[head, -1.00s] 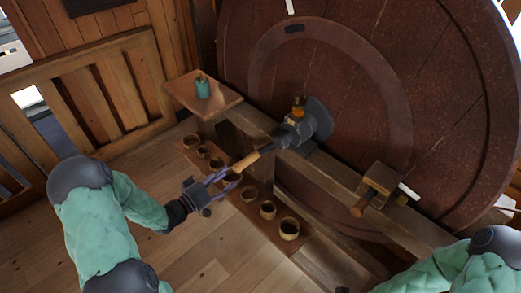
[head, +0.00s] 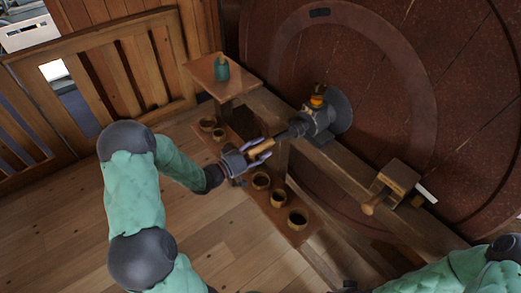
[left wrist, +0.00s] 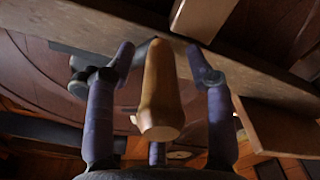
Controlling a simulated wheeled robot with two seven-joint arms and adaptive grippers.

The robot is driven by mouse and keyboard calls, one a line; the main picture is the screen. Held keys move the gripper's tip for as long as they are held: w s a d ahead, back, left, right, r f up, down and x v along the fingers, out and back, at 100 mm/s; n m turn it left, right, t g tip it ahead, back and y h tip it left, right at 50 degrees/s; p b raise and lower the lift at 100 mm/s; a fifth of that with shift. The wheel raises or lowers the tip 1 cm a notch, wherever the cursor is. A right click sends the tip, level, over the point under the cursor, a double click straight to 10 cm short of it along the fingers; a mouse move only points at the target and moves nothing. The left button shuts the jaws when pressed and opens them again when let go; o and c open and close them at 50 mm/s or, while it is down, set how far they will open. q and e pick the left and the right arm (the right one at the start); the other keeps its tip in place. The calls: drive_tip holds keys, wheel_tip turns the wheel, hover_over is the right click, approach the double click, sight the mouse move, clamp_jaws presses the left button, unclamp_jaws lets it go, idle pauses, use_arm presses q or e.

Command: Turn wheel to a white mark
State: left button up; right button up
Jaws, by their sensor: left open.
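The wheel (head: 385,100) is a large dark reddish-brown disc of wooden planks with a lighter ring, filling the right of the head view. A dark crank hub (head: 318,118) stands in front of it, with a shaft ending in a light wooden handle (head: 259,150). The handle is also large in the left wrist view (left wrist: 160,92). My left gripper (head: 264,153) is open, its purple fingers on either side of the handle, with gaps visible in the left wrist view (left wrist: 164,55). A white strip (head: 427,192) shows by the wheel's lower right. My right gripper is out of view.
A wooden beam (head: 345,165) runs below the wheel, with a wooden block and peg (head: 390,182) on it. A small shelf (head: 207,74) holds a teal bottle (head: 222,69). Several wooden cups (head: 297,218) stand on a low board. A slatted railing is at left.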

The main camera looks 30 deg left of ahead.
use_arm(q)
drive_tip(key=shift+w+d, duration=0.1)
drive_tip(key=shift+w, duration=0.2)
